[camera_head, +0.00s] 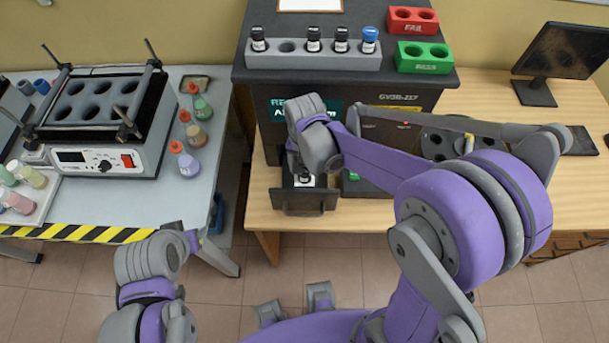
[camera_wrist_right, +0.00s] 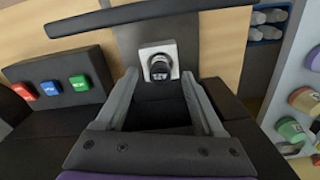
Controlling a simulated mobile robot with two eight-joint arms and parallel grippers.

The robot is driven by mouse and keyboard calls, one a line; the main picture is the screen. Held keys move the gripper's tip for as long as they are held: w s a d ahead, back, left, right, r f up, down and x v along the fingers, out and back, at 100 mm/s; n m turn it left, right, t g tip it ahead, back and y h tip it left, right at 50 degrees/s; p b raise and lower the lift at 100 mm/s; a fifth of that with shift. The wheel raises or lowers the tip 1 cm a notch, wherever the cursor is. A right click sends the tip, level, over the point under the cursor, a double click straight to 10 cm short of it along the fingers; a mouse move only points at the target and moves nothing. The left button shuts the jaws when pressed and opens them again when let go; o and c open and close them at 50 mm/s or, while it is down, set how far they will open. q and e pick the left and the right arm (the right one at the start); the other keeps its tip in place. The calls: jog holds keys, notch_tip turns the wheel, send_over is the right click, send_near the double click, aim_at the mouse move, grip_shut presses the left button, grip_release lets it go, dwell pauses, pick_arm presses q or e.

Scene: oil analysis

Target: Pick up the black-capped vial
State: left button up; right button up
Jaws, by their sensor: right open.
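A black-capped vial (camera_wrist_right: 160,68) stands in a pale square holder (camera_wrist_right: 172,49) in the right wrist view. In the head view this vial (camera_head: 304,180) shows small in the pulled-out dark drawer (camera_head: 306,201) of the analyser. My right gripper (camera_wrist_right: 160,78) is open, its two fingers pointing toward the vial with one on each side in the picture; I see no contact. In the head view my right gripper (camera_head: 302,168) is over the drawer, mostly hidden by its wrist. My left gripper (camera_head: 190,240) is low at the left, apart from the vial, its jaws unclear.
On the analyser (camera_head: 345,110), a grey rack (camera_head: 270,62) holds three other black-capped vials and a blue-capped vial (camera_head: 369,40), with one empty hole. Red (camera_head: 413,20) and green (camera_head: 423,57) holders stand beside it. A heater (camera_head: 100,130) and bottles occupy the left table.

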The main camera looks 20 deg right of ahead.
notch_tip(320, 180, down, 2)
jog(key=shift+f, duration=0.1)
grip_shut()
dwell(0.4)
